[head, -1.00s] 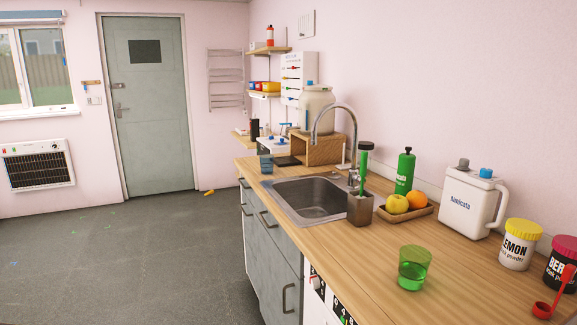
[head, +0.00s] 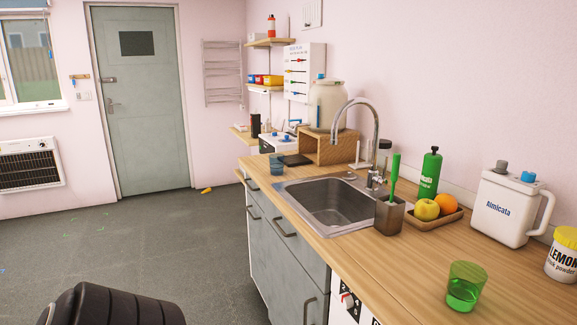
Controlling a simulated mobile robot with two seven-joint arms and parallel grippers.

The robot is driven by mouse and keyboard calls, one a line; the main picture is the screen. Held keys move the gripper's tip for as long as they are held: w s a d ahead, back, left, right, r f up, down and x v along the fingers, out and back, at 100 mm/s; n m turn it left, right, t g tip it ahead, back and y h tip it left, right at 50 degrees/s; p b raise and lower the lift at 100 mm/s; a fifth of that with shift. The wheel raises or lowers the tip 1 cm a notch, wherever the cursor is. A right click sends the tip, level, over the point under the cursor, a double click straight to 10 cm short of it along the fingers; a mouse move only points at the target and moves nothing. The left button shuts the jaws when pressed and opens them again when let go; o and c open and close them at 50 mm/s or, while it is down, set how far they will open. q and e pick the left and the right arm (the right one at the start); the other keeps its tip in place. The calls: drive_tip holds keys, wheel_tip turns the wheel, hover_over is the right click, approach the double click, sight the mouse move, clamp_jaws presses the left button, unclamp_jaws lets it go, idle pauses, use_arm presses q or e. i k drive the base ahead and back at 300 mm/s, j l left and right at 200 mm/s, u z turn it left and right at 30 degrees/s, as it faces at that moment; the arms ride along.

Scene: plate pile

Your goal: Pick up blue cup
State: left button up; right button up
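The blue cup (head: 277,166) is small and see-through, and it stands upright on the wooden counter (head: 345,256) at the far left of the sink. Neither of my grippers shows in the head view. A dark, ribbed rounded part, which seems to be mine, shows at the bottom left, well away from the cup.
A steel sink (head: 345,207) with a tall tap (head: 374,140) lies nearer than the cup. A green cup (head: 465,287) stands at the front right. A brush holder (head: 391,216), fruit tray (head: 446,217) and white jug (head: 508,205) line the counter. The grey floor (head: 180,245) at left is open.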

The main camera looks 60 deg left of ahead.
sight(276, 160)
drive_tip(key=k+j+z, duration=0.1)
drive_tip(key=j, duration=0.3)
drive_tip(key=j+z, duration=0.15)
drive_tip(key=j, duration=0.25)
drive_tip(key=k+j+z, duration=0.1)
drive_tip(key=j, duration=0.25)
drive_tip(key=k+j+z, duration=0.1)
drive_tip(key=j, duration=0.25)
drive_tip(key=k+j, duration=0.15)
drive_tip(key=j, duration=0.25)
drive_tip(key=k+j, duration=0.2)
drive_tip(key=j, duration=0.15)
drive_tip(key=k+j, duration=0.15)
drive_tip(key=j, duration=0.25)
drive_tip(key=k+j, duration=0.15)
drive_tip(key=j, duration=0.2)
drive_tip(key=j+z, duration=0.05)
